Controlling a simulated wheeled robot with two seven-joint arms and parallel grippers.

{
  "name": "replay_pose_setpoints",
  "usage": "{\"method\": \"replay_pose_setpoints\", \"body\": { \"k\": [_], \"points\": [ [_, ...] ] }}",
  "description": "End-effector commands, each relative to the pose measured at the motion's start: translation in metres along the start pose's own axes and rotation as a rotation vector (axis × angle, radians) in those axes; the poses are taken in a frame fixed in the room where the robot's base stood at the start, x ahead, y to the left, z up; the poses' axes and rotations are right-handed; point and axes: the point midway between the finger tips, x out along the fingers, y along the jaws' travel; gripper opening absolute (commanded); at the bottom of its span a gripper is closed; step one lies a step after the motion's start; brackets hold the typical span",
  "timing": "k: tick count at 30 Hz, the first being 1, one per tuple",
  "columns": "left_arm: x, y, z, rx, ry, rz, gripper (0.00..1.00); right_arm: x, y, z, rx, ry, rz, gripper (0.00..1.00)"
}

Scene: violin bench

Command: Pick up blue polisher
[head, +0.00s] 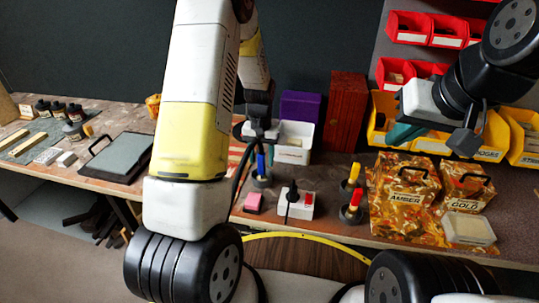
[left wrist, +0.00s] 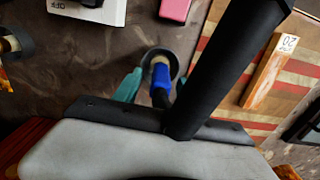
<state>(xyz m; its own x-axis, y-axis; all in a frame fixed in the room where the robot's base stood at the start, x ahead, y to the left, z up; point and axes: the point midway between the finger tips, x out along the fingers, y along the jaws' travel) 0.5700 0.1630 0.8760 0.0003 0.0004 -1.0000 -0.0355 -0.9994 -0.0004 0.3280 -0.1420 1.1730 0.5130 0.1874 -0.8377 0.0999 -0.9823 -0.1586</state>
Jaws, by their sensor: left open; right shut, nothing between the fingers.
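The blue polisher (head: 261,164) stands in a dark round holder on the bench, left of a white switch box. The left wrist view also shows the blue polisher (left wrist: 160,76) with a pale top, in its dark ring. My left gripper (left wrist: 156,85) is open, its teal fingers on either side of the polisher as seen from above. I cannot tell whether they touch it. In the head view my left gripper (head: 260,138) is directly above the polisher, its fingers mostly hidden. My right gripper (head: 400,134) is shut and empty, in front of the yellow bins at right.
The white switch box (head: 296,203) with a cable and a pink block (head: 253,202) lie close by. A purple box (head: 300,106) and white bin (head: 294,142) are behind. Patterned amber box (head: 402,190) stands right.

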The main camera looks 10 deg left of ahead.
Motion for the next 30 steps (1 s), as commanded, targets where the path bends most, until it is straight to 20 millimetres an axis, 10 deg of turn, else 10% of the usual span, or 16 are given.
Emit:
{"method": "replay_pose_setpoints", "body": {
  "k": [14,21,30],
  "points": [
    [0.029,-0.001,0.0,-0.001,0.0,0.0,0.49,0.0,0.0,0.0,0.0,0.0,0.0,0.0],
    [0.029,-0.001,0.0,-0.001,0.0,0.0,0.02,0.0,0.0,0.0,0.0,0.0,0.0,0.0],
    [0.028,-0.001,-0.001,-0.001,0.001,0.0,0.0,0.0,0.0,0.0,0.0,0.0,0.0,0.0]
  ]
}}
